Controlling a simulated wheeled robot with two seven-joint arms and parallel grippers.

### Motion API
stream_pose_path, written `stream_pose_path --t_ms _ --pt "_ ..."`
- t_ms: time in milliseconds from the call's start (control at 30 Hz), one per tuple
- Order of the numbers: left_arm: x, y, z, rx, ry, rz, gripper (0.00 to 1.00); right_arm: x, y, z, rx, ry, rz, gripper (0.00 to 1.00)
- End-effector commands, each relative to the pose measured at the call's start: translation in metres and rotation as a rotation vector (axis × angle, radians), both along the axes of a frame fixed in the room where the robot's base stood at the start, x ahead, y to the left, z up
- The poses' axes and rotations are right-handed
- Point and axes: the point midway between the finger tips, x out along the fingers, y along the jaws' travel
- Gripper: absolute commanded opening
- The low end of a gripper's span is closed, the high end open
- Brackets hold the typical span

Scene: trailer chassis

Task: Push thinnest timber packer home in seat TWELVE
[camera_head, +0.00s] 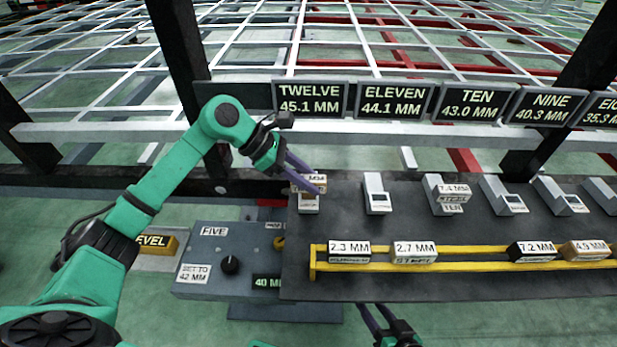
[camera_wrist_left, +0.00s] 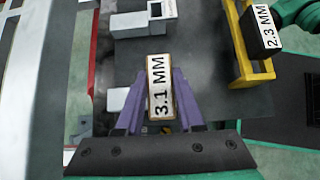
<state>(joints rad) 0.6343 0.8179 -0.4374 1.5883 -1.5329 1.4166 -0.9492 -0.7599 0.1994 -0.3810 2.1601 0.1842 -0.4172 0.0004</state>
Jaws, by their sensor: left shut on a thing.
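My left gripper (camera_head: 306,176) is shut on a wooden packer (camera_head: 316,180), labelled 3.1 MM in the left wrist view (camera_wrist_left: 160,85). In the head view the packer is at the grey seat (camera_head: 308,204) below the TWELVE 45.1 MM sign (camera_head: 310,98). The packer and fingers partly hide that seat, and I cannot tell how deep the packer sits. My right gripper (camera_head: 370,308) is at the front edge of the dark bench, its two purple fingers apart and nothing seen between them.
A yellow rack (camera_head: 470,257) on the dark bench (camera_head: 345,285) holds packers marked 2.3, 2.7, 7.2 and 4.9 MM. Seat ELEVEN (camera_head: 376,196) looks empty; a 7.4 MM packer (camera_head: 453,193) is at seat TEN. A gauge box (camera_head: 212,255) stands left of the bench.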

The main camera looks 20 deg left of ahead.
Motion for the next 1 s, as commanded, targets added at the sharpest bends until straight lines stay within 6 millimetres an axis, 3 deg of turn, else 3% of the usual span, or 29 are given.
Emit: stream_pose_path --t_ms 900,933,1000 --pt "0.0 0.0 -0.024 0.0 0.001 0.0 0.0 0.0 0.0 -0.02 0.0 0.0 0.0 0.5" --pt "0.0 0.0 -0.023 0.0 0.001 -0.001 0.48 0.0 0.0 -0.018 0.0 0.0 0.0 0.5" --pt "0.0 0.0 -0.023 0.0 0.001 -0.001 0.72 0.0 0.0 -0.018 0.0 0.0 0.0 0.5"
